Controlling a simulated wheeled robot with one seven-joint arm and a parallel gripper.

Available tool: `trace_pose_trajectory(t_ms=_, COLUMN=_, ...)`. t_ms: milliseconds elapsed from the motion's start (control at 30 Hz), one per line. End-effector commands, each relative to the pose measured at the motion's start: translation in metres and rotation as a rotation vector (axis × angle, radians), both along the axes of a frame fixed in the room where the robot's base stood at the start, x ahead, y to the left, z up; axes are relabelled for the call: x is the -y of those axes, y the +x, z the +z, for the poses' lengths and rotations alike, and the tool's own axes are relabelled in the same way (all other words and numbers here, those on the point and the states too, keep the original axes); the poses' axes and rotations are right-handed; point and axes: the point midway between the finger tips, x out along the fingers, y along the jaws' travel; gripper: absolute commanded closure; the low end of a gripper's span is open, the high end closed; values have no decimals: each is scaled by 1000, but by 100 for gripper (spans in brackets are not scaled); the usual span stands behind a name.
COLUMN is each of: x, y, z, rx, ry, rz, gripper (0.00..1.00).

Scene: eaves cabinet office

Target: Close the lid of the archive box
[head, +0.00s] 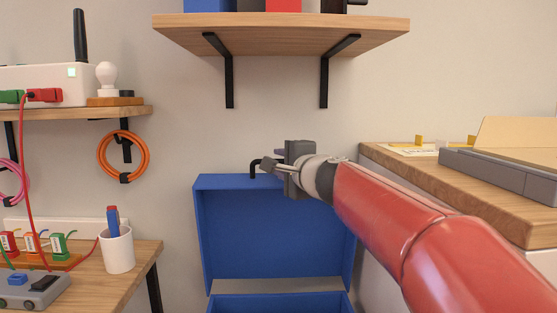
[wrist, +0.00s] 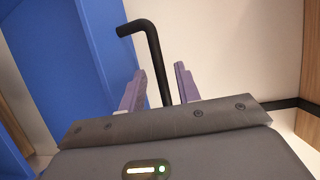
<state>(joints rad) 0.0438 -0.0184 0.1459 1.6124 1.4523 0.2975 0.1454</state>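The blue archive box stands low in the head view, its front part (head: 280,303) cut off by the bottom edge. Its lid (head: 270,235) is open and stands upright against the wall side. A black bent bar (head: 254,167) shows at the lid's top edge, seemingly its handle. It also shows in the wrist view (wrist: 152,50), bending toward the blue surface. My gripper (head: 268,164) is at the top edge of the lid. In the wrist view my gripper (wrist: 160,88) has its purple fingers apart, one on each side of the bar, with visible gaps. The bar's lower end is hidden.
A wooden shelf (head: 280,35) with black brackets hangs above the lid. A wooden-topped cabinet (head: 470,190) stands close on the right. A desk (head: 135,262) with a white cup (head: 116,250) stands on the left.

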Motion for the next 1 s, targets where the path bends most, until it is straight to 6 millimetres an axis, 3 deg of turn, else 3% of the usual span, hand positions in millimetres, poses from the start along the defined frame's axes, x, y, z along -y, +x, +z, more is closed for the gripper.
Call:
trace_pose_trajectory(t_ms=200, x=-7, y=16, z=0, rx=1, ry=0, rz=0, gripper=67)
trace_pose_trajectory(t_ms=467, x=-7, y=17, z=-1, rx=0, ry=-1, rz=0, gripper=67)
trace_pose_trajectory(t_ms=700, x=-7, y=17, z=-1, rx=0, ry=-1, rz=0, gripper=99)
trace_pose_trajectory(t_ms=1000, x=-7, y=17, z=-1, rx=0, ry=-1, rz=0, gripper=100)
